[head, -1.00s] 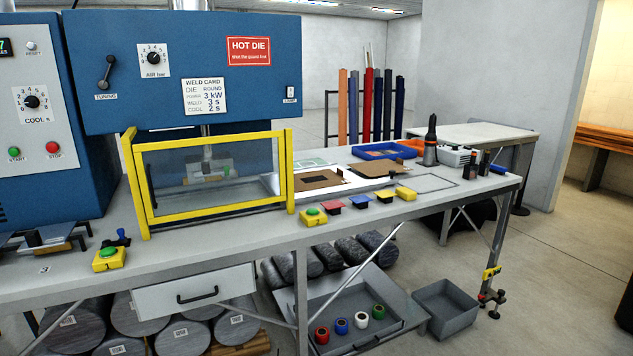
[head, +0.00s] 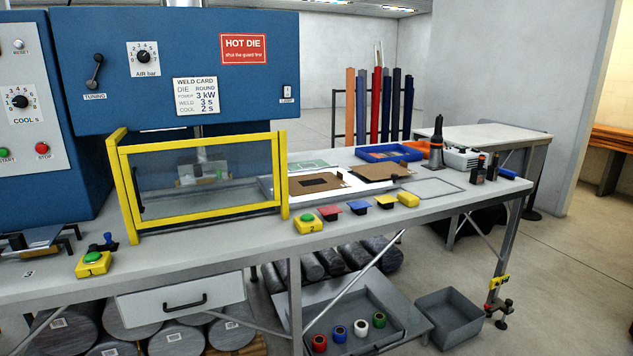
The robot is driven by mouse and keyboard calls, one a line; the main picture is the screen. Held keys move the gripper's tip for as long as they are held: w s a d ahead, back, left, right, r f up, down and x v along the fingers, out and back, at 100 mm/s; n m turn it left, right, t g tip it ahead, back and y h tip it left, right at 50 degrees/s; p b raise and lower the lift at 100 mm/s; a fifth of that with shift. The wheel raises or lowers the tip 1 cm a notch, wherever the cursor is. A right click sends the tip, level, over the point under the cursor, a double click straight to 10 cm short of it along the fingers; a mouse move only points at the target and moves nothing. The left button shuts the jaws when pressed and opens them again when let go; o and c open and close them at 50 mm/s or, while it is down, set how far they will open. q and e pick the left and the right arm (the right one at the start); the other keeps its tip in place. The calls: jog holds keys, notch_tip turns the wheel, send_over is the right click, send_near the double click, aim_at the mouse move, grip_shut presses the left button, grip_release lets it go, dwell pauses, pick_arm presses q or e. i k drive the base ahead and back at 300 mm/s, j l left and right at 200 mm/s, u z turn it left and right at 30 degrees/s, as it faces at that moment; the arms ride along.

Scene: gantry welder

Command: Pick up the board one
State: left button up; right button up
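Two brown boards lie flat on the workbench (head: 230,262), right of the yellow-framed guard (head: 200,208). The nearer brown board (head: 341,180) has a dark rectangular patch and lies on a pale tray (head: 358,189). The second brown board (head: 380,172) lies behind it to the right. A green and white card (head: 308,167) lies behind the nearer board. I cannot read a label that tells which is board one. Neither of my grippers is in view.
An empty outlined area (head: 434,188) lies to the right. A blue tray (head: 388,152) stands behind.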

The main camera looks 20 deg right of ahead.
aim_at(311, 183)
jog(key=i+l+u, duration=0.1)
jog(key=l, duration=0.45)
jog(key=i+l, duration=0.15)
jog(key=l, duration=0.45)
jog(key=i+l+u, duration=0.15)
jog(key=l, duration=0.45)
jog(key=i+l+u, duration=0.1)
jog(key=l, duration=1.05)
jog(key=i+u, duration=0.05)
